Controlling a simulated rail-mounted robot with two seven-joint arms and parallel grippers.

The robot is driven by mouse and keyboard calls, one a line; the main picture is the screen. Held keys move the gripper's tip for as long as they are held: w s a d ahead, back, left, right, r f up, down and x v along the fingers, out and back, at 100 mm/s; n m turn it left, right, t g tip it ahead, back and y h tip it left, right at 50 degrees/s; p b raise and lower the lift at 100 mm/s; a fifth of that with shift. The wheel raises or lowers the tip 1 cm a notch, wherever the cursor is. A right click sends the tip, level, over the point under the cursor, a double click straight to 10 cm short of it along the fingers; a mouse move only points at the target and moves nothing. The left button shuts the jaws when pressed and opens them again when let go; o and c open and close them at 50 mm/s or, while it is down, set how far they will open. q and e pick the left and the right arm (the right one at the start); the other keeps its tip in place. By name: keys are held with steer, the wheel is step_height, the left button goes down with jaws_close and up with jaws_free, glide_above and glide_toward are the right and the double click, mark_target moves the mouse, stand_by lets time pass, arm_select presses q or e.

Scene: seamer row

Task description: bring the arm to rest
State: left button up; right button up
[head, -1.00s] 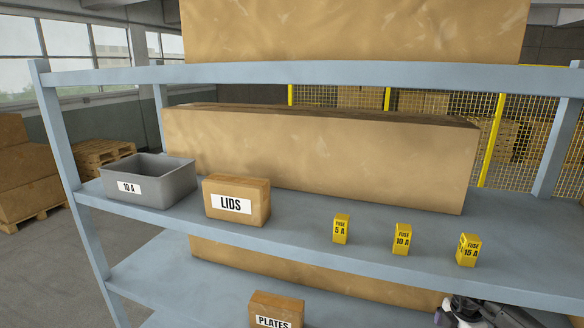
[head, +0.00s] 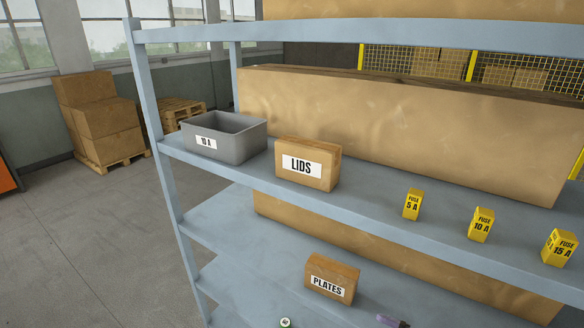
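Neither of my grippers shows in the head view now, so I cannot see whether they are open or shut or where they are. No arm of mine is clearly visible over the shelf.
A blue-grey shelf rack (head: 372,219) fills the view. Its middle shelf holds a grey "10 A" bin (head: 232,149), a LIDS box (head: 309,165), a long carton (head: 400,124) and yellow fuse boxes 5 A (head: 412,205), 10 A (head: 481,226), 15 A (head: 559,248). A PLATES box (head: 332,279) sits below.

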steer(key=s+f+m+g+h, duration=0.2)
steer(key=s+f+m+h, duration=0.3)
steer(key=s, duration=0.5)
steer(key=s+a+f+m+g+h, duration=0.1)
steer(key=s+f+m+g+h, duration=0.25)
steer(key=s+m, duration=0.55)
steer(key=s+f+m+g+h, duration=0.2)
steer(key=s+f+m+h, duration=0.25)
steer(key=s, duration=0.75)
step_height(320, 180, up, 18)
steer(key=p, duration=1.8)
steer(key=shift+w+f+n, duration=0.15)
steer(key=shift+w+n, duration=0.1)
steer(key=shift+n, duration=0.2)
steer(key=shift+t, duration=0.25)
